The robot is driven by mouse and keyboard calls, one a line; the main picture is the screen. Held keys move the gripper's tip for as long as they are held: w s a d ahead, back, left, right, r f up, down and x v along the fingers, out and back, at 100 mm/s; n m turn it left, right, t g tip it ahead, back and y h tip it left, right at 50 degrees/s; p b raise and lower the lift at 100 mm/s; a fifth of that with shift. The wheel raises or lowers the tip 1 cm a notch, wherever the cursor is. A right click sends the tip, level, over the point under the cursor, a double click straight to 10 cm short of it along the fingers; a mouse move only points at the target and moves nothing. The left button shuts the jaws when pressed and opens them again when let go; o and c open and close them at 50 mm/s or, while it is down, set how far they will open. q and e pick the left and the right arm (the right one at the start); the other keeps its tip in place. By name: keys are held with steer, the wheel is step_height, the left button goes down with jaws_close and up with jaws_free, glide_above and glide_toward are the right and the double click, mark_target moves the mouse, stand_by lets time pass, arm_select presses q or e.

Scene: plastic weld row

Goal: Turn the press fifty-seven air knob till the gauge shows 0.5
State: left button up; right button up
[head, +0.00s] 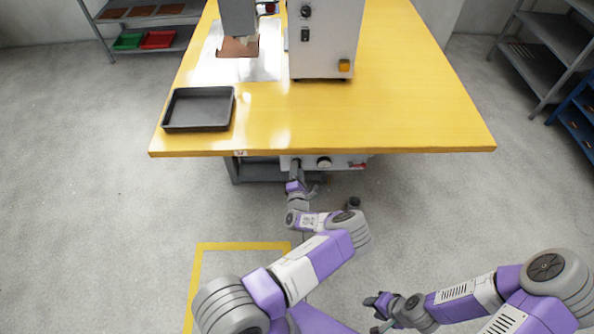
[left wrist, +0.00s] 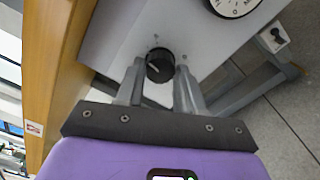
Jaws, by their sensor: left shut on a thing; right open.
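The black air knob (left wrist: 159,66) sits on a pale panel (left wrist: 120,30) under the table front. My left gripper (left wrist: 160,88) has one finger on each side of the knob and is shut on it. In the head view my left gripper (head: 296,170) reaches the panel below the table edge, and the knob is hidden there. The round white gauge (head: 324,162) is beside it on the panel. In the left wrist view the gauge (left wrist: 234,5) is cut off at the top, and its needle cannot be read. My right gripper (head: 378,304) is open and empty, low over the floor.
A yellow table (head: 400,120) carries a dark tray (head: 199,108) and a press (head: 325,40). A red-handled part (head: 357,165) is on the panel right of the gauge. Shelves stand at the back left and right. The floor around my right arm is clear.

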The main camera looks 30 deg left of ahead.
arm_select(q)
steer(key=shift+s+m, duration=0.1)
steer(key=shift+m, duration=0.5)
steer(key=shift+f, duration=0.1)
steer(key=o, duration=1)
steer(key=p+v, duration=0.2)
steer(key=v, duration=0.5)
steer(key=shift+s+d, duration=0.15)
steer(key=shift+s, duration=0.05)
